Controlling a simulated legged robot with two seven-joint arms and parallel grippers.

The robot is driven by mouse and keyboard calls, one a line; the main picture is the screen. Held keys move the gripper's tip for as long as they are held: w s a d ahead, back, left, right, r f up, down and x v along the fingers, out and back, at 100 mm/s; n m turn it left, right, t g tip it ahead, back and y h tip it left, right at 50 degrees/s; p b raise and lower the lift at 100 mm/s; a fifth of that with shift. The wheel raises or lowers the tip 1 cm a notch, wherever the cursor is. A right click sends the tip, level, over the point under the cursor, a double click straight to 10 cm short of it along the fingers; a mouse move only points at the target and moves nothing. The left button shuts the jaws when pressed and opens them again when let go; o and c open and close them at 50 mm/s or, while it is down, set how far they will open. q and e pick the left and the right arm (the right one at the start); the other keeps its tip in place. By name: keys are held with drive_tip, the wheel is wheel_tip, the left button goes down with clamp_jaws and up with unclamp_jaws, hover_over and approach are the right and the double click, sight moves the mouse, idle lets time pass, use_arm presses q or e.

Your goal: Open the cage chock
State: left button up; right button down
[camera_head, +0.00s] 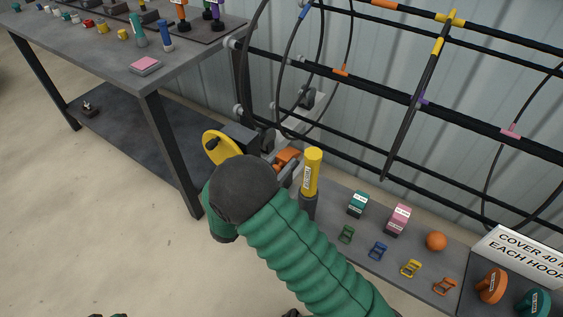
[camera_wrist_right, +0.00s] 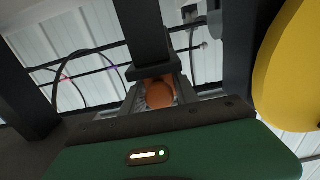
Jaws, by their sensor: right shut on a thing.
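My right gripper (camera_wrist_right: 159,88) is shut on a rounded orange part (camera_wrist_right: 160,97), which looks like part of the cage chock. In the head view the orange part (camera_head: 287,158) shows just past my dark wrist, beside a grey block with a yellow disc (camera_head: 219,147) at the foot of the cage rails. My wrist and green sleeve hide most of the gripper there. The yellow disc also shows large at the right of the wrist view (camera_wrist_right: 293,70). I cannot tell whether the chock is open.
A yellow-capped cylinder (camera_head: 312,173) stands close beside my right forearm. A low grey bench (camera_head: 375,225) holds small coloured clips, blocks and an orange ball (camera_head: 436,241). Black cage rails (camera_head: 345,85) run behind. A grey table (camera_head: 110,52) stands at upper left; the floor before it is clear.

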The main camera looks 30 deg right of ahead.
drive_tip(key=shift+f, duration=0.1)
drive_tip(key=p+v, duration=0.1)
drive_tip(key=v, duration=0.3)
drive_tip(key=shift+a, duration=0.1)
drive_tip(key=c, duration=1.1)
unclamp_jaws()
drive_tip(key=shift+c, duration=0.2)
drive_tip(key=shift+p, duration=0.3)
